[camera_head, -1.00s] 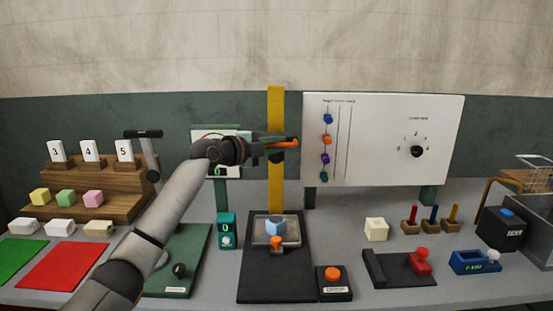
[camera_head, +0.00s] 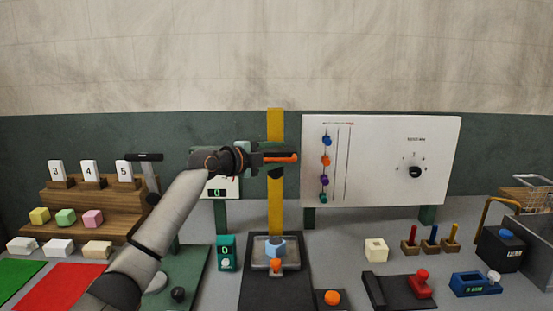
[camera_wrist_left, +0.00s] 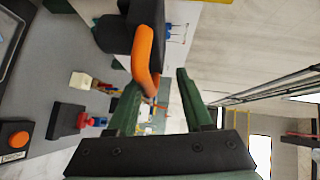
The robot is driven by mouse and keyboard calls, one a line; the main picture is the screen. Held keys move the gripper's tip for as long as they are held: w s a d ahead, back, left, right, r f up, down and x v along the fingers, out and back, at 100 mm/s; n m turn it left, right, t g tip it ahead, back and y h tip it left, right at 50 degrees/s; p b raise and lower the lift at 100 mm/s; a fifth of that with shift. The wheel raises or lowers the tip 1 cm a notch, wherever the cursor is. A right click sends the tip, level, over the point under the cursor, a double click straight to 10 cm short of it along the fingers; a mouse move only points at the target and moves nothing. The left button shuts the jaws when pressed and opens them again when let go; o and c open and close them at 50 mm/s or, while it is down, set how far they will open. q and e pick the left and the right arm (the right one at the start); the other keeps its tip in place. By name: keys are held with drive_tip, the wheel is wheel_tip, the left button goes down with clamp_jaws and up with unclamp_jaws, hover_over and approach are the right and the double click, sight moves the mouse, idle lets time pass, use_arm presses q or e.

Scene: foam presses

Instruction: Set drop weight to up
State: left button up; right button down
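The drop weight is a dark block (camera_head: 276,173) with an orange handle (camera_head: 282,158), at the yellow upright post (camera_head: 275,215), well above the press bed (camera_head: 262,268). My left gripper (camera_head: 268,156) is at the handle and partly covers the block. In the left wrist view the orange handle (camera_wrist_left: 148,60) curves from the black block (camera_wrist_left: 112,33). The two green fingers of my left gripper (camera_wrist_left: 160,90) stand apart, with the handle's lower end near the left finger. I cannot tell whether they touch it. My right gripper is not in view.
A white board (camera_head: 380,185) with coloured knobs and a dial stands right of the post. A small display (camera_head: 217,192) is partly behind my arm. An orange button (camera_head: 332,298) and a red-handled device (camera_head: 420,285) sit on the bench. Numbered cards stand at left.

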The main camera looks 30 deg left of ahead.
use_arm(q)
drive_tip(key=shift+f, duration=0.15)
idle(0.3)
drive_tip(key=shift+s, duration=0.1)
drive_tip(key=shift+s+a, duration=0.1)
drive_tip(key=shift+s, duration=0.2)
drive_tip(key=b+v, duration=0.4)
drive_tip(key=v, duration=0.7)
drive_tip(key=shift+s+r, duration=0.25)
drive_tip(key=shift+s, duration=0.1)
